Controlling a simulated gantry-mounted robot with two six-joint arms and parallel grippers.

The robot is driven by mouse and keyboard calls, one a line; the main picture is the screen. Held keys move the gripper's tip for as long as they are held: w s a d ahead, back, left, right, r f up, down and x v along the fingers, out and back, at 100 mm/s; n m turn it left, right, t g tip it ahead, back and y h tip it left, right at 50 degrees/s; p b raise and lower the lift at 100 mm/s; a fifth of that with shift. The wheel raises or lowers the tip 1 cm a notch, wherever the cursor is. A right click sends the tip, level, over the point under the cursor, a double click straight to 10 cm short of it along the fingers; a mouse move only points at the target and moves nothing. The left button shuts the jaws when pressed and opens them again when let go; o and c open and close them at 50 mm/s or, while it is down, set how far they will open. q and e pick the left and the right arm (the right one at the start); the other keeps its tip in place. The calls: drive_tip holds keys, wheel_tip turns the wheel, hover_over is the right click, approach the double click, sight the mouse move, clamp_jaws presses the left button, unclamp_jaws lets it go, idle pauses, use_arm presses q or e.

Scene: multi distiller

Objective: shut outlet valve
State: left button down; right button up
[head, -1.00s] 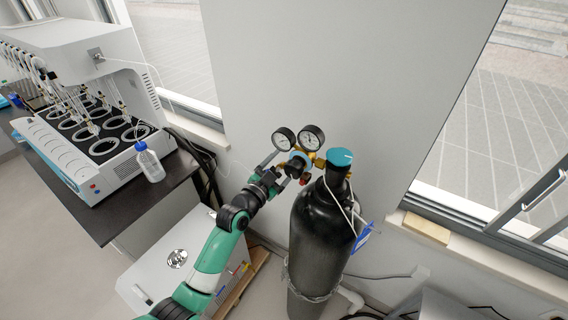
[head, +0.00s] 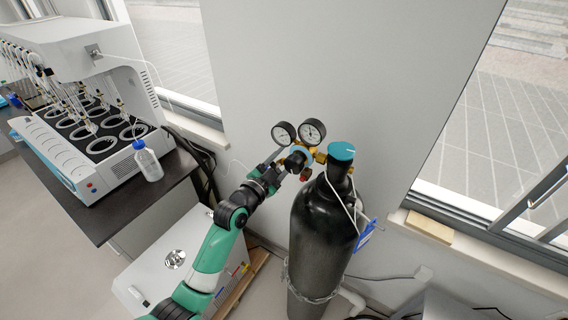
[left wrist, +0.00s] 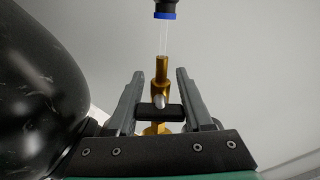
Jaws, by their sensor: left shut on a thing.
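The black gas cylinder (head: 318,235) stands upright against the wall with a teal knob (head: 341,151) on top. My left gripper (head: 281,163) is at the regulator, below the gauges. In the left wrist view, the fingers of my left gripper (left wrist: 158,88) stand on both sides of the black crossbar of the outlet valve (left wrist: 159,112). The bar spans the gap between the fingers, with brass fitting behind it. My right gripper does not show.
A clear tube with a blue collar (left wrist: 165,15) leads away from the brass fitting. The cylinder is close to my left gripper. A white cabinet (head: 172,260) stands below my arm, and a dark bench (head: 120,205) with a distiller (head: 90,70) is at left.

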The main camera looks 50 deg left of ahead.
use_arm(q)
drive_tip(key=shift+c, duration=1.5)
unclamp_jaws()
drive_tip(key=shift+s, duration=0.1)
drive_tip(key=v, duration=1.1)
drive_tip(key=shift+s+d, duration=0.15)
drive_tip(key=shift+s, duration=0.05)
